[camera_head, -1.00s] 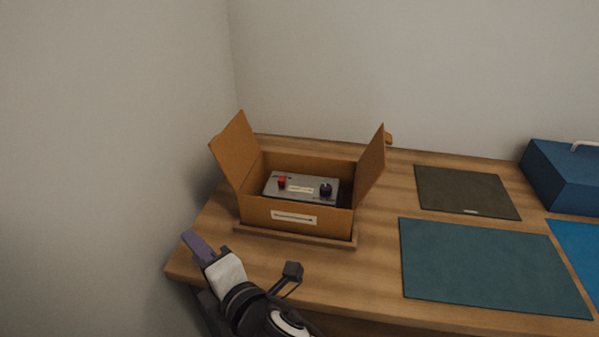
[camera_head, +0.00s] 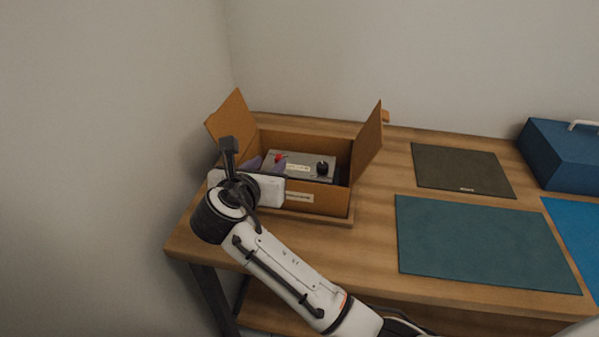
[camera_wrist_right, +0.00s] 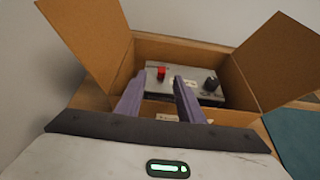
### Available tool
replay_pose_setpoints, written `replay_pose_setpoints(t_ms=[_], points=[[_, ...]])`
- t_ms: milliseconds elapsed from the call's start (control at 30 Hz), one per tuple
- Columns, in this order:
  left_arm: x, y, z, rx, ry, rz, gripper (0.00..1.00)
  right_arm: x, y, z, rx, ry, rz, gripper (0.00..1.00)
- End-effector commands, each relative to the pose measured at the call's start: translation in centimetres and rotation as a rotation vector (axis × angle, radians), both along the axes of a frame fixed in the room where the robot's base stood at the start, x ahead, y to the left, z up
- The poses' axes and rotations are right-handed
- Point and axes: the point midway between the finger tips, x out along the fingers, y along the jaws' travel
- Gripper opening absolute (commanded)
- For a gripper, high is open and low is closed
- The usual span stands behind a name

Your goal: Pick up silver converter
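The silver converter (camera_head: 303,163) is a grey metal box with a red knob, a black knob and a pale label on top. It lies inside an open cardboard box (camera_head: 333,199). In the right wrist view the converter (camera_wrist_right: 188,90) shows ahead, partly hidden by my purple fingers. My right gripper (camera_head: 267,163) is at the left front of the cardboard box, its fingers reaching over the front wall towards the converter. Its fingers (camera_wrist_right: 160,80) are apart with nothing gripped between them; I cannot tell whether they touch the converter. My left gripper is not in view.
The cardboard box's flaps stand up at left and right. It sits at the left of a wooden table (camera_head: 375,225). A dark mat (camera_head: 462,170), a teal mat (camera_head: 485,243), a blue mat (camera_head: 580,235) and a blue case (camera_head: 562,160) lie to the right. Walls stand left and behind.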

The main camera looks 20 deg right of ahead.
Motion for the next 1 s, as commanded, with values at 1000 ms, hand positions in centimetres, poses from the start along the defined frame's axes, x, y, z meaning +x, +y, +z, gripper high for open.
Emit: replay_pose_setpoints(t_ms=[1000], points=[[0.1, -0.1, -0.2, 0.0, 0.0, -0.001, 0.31, 3.9, -3.1, -2.1, 0.003, -0.001, 0.001, 0.0]])
